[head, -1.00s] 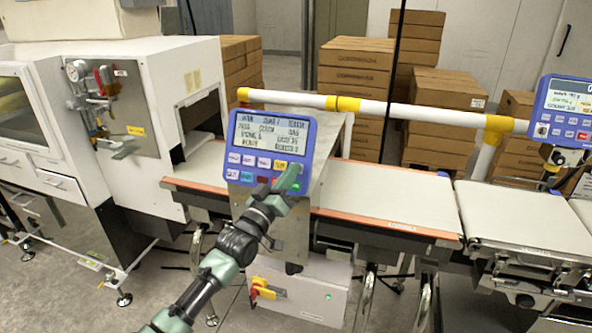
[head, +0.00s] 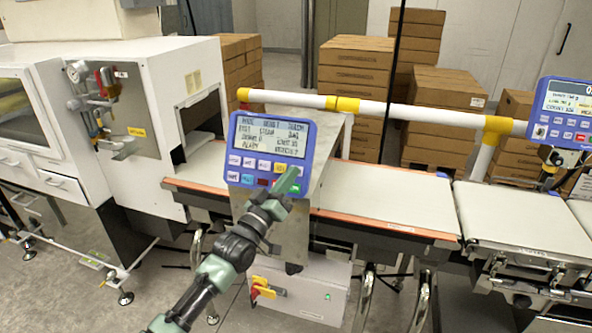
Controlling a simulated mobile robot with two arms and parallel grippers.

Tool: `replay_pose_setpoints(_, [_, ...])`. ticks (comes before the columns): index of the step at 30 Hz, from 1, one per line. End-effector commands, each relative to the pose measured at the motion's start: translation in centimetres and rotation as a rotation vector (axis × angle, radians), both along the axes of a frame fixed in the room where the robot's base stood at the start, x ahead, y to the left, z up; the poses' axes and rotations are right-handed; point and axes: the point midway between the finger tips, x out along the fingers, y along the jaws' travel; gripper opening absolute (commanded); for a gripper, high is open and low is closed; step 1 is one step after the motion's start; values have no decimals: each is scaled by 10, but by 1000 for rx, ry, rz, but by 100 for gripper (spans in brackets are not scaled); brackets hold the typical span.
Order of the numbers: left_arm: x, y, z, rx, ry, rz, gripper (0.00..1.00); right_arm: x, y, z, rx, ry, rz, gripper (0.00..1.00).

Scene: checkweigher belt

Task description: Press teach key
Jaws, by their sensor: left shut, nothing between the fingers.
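A blue control panel (head: 268,140) with a lit text screen (head: 267,138) stands in the middle of the head view. Below its screen are two rows of small keys, among them a yellow key (head: 280,167). My left gripper (head: 290,178) is shut and empty, with its fingertips at the lower right of the key rows. The fingers cover the keys there, and I cannot tell whether they touch the panel. The key labels are too small to read surely, so I cannot pick out the teach key. My right gripper is not in view.
A second blue panel (head: 563,108) is at the right edge. A white and yellow rail (head: 400,111) runs behind the conveyor belt (head: 385,208). A red and yellow switch (head: 263,288) is on the box below. Cartons (head: 357,70) are stacked behind.

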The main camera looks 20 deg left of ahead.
Motion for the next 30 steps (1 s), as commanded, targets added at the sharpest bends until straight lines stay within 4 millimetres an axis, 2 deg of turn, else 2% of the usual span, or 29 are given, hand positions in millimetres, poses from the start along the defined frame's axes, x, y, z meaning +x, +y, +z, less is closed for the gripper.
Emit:
replay_pose_setpoints(5, [-5, 0, 5, 0, 1, 0, 0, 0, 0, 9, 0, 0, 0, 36])
replay_pose_setpoints(16, [-38, 1, 23, 0, 1, 0, 0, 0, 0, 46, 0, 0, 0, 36])
replay_pose_setpoints(21, [-44, 2, 24, 1, 0, 0, 0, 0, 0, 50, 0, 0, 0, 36])
replay_pose_setpoints(30, [-45, 1, 23, 0, 0, 0, 0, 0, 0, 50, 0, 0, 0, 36])
